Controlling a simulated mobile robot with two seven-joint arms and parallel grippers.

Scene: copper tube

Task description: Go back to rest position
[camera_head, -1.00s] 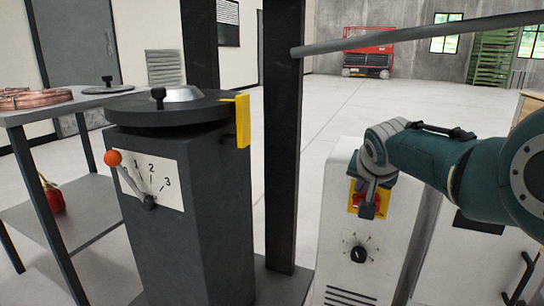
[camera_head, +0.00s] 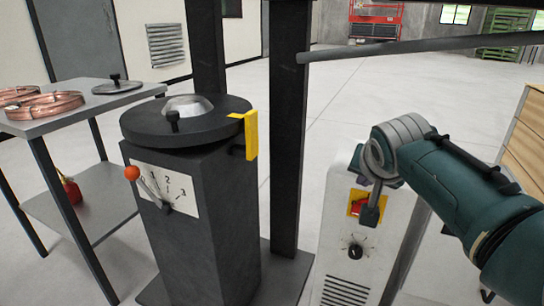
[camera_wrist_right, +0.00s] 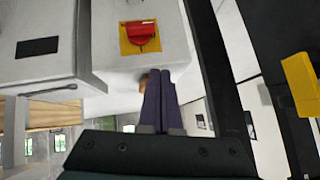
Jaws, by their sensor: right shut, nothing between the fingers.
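My right gripper (camera_head: 368,212) is at the end of the teal arm that comes in from the right. It hangs in front of the white cabinet (camera_head: 340,262), by the yellow plate with the red switch (camera_head: 356,203). In the right wrist view its two dark fingers (camera_wrist_right: 162,105) are together with nothing between them. That view also shows the red switch on its yellow plate (camera_wrist_right: 139,36), beyond the fingertips and apart from them. My left gripper is in neither view.
A dark grey machine (camera_head: 170,235) with a round top, an orange-knobbed lever (camera_head: 132,174) and a yellow block (camera_head: 250,135) stands left of a black post (camera_head: 288,130). A grey bar (camera_head: 420,45) crosses above my arm. Copper coils (camera_head: 45,105) lie on a table at left. A wooden unit (camera_head: 528,140) is at right.

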